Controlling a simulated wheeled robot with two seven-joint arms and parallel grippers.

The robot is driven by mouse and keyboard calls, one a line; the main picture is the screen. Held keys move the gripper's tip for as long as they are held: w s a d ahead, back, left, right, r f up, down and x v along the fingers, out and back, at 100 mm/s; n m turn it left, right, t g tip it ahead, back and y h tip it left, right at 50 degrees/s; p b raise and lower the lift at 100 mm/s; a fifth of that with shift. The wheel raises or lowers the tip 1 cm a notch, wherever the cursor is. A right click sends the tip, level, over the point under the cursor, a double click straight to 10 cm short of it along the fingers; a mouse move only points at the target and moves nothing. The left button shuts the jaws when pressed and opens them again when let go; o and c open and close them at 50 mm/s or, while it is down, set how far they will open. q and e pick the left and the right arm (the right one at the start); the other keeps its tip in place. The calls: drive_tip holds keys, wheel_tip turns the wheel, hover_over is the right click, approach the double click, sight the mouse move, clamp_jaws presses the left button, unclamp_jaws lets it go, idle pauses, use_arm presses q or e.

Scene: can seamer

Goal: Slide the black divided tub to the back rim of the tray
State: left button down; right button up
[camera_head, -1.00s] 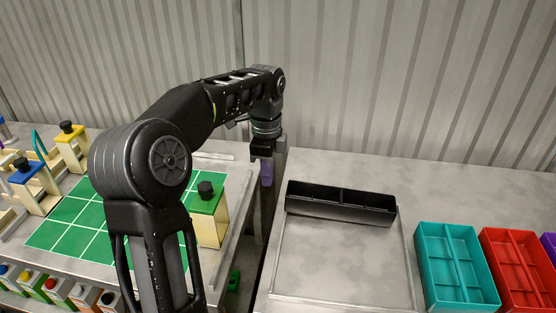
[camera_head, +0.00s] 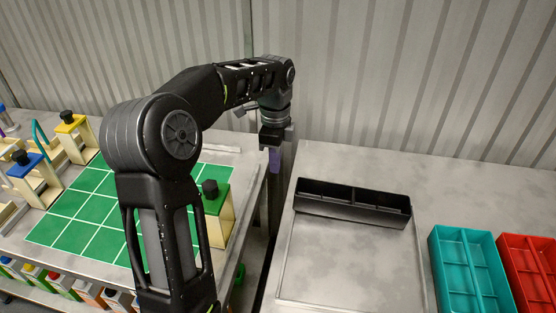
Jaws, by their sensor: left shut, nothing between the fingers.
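The black divided tub (camera_head: 352,209) lies lengthwise along the back part of the grey tray (camera_head: 345,268), a little skewed, its left end farther back. Its divider shows near its middle. My left gripper (camera_head: 274,163) points down beyond the tub's back left corner, above the gap between the two tables. It is shut and empty, apart from the tub. Whether the tub touches the tray's back rim is hard to tell, since the tub hides that rim. My right gripper is not in view.
A teal divided tub (camera_head: 465,270) and a red one (camera_head: 533,268) stand right of the tray. On the left table are a green gridded mat (camera_head: 95,208) and a green-topped block with a black knob (camera_head: 215,205). A corrugated wall closes the back. The tray's front is clear.

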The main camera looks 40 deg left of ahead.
use_arm(q)
drive_tip(key=d+f, duration=0.1)
drive_tip(key=f, duration=0.1)
drive_tip(key=d+f+p, duration=0.1)
drive_tip(key=f, duration=0.2)
drive_tip(key=w+d+f+p, duration=0.1)
drive_tip(key=f, duration=0.1)
drive_tip(key=shift+w+f, duration=0.1)
drive_tip(key=shift+f, duration=0.1)
drive_tip(key=shift+w+d, duration=0.2)
drive_tip(key=shift+d, duration=0.15)
drive_tip(key=shift+w+d, duration=0.25)
drive_tip(key=shift+d, duration=0.25)
drive_tip(key=shift+w+d, duration=0.2)
drive_tip(key=shift+d, duration=0.3)
drive_tip(key=shift+s+a, duration=0.1)
